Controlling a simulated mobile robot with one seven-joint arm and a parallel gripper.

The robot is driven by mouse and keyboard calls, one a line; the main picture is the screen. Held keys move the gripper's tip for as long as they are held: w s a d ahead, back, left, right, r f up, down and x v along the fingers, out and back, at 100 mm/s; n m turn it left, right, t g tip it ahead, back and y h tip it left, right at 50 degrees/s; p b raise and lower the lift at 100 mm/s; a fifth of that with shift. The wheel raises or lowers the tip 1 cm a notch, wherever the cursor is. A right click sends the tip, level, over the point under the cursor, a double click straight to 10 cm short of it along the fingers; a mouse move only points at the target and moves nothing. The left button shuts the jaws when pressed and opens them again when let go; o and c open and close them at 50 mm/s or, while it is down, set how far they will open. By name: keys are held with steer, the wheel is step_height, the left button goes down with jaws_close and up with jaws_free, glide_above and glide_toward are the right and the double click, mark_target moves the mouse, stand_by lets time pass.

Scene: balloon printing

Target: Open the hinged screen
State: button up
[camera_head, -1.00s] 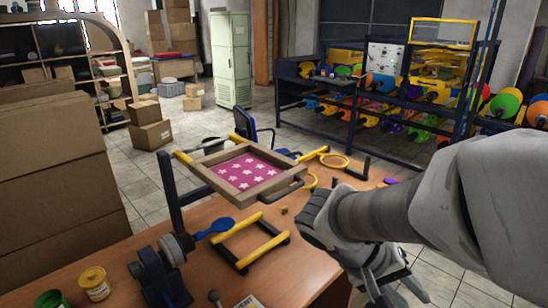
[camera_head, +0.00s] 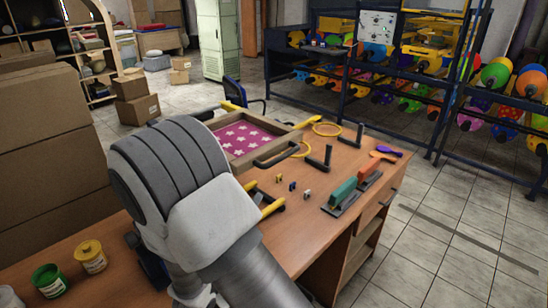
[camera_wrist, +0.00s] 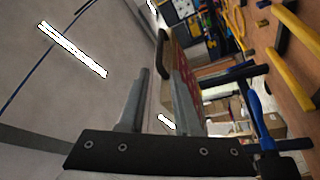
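The hinged screen (camera_head: 211,125) is a wooden frame around a pink panel with white stars. It lies nearly flat above the table, and its lower left part is hidden by my arm. In the wrist view the frame (camera_wrist: 167,62) shows edge-on near my gripper (camera_wrist: 161,72). The two fingers are apart, and the frame shows in the gap between them. I cannot tell whether it is between the fingers or beyond them. In the head view my arm hides my gripper.
The table (camera_head: 335,165) holds yellow bars (camera_head: 271,207), yellow rings (camera_head: 326,129), small clips and a green-handled squeegee (camera_head: 343,192). Green (camera_head: 48,281) and yellow (camera_head: 91,257) jars stand front left. Cardboard boxes (camera_head: 50,140) are stacked at left. The floor at right is clear.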

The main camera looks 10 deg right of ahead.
mark_target(282, 155)
steer(key=p+x, duration=0.4)
steer(key=x, duration=1.3)
steer(key=shift+w+d+p, duration=0.1)
steer(key=shift+d+p, duration=0.05)
steer(key=shift+p, duration=0.2)
jaws_close()
stand_by(0.5)
